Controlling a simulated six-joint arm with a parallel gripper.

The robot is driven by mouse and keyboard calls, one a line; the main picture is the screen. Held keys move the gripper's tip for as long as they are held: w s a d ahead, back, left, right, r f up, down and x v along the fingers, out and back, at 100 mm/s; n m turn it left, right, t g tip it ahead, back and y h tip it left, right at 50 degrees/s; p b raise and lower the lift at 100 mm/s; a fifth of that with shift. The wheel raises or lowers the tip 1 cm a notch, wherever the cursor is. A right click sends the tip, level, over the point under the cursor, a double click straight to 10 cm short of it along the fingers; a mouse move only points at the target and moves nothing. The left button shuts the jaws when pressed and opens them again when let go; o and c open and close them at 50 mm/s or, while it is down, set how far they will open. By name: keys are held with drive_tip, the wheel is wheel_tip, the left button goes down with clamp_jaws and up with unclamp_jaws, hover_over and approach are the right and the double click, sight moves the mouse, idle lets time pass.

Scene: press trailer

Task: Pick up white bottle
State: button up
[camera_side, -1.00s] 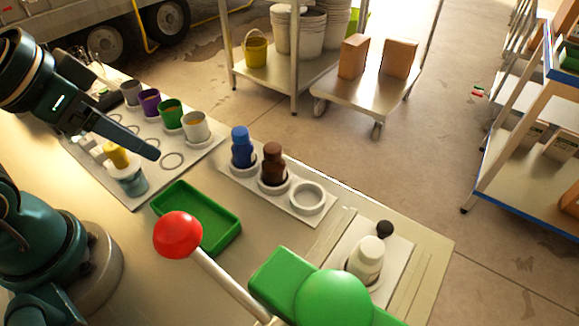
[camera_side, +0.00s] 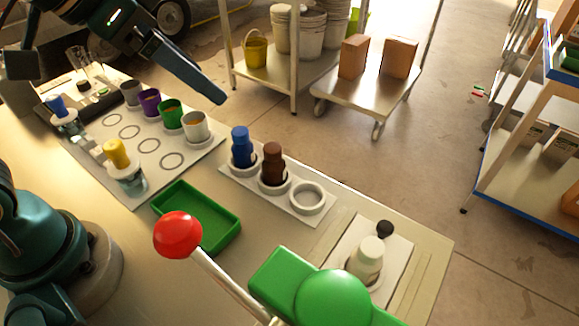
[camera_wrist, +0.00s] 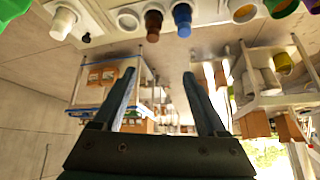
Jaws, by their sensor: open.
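The white bottle (camera_side: 366,262) stands upright on a light plate at the front right of the table, beside a small black knob, in the side view. In the wrist view the white bottle (camera_wrist: 63,22) shows at the upper left. My gripper (camera_side: 217,97) is raised at the upper left of the side view, well away from the bottle and far to its left. In the wrist view my gripper (camera_wrist: 158,78) has its two fingers spread apart with nothing between them.
A blue bottle (camera_side: 242,148) and a brown bottle (camera_side: 273,165) stand in a holder with an empty ring (camera_side: 307,197). A green tray (camera_side: 198,215), a red-knobbed lever (camera_side: 178,235) and a green press part (camera_side: 330,298) lie nearby. Several cups stand at the left.

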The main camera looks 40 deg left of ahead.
drive_tip(key=w+d+m+h, duration=0.1)
drive_tip(key=w+d+m, duration=0.15)
drive_tip(key=d, duration=0.35)
drive_tip(key=m+g+h, duration=0.1)
drive_tip(key=m+g, duration=0.3)
drive_tip(key=m, duration=0.1)
hover_over(374, 247)
drive_tip(key=a, duration=0.2)
drive_tip(key=f, duration=0.7)
drive_tip(key=s+f, duration=0.1)
drive_tip(key=f, duration=0.2)
drive_tip(key=shift+f, duration=0.15)
drive_tip(key=shift+d+f, duration=0.15)
drive_tip(key=shift+f, duration=0.05)
drive_tip(key=shift+x, duration=2.25)
drive_tip(key=shift+s, duration=0.1)
clamp_jaws()
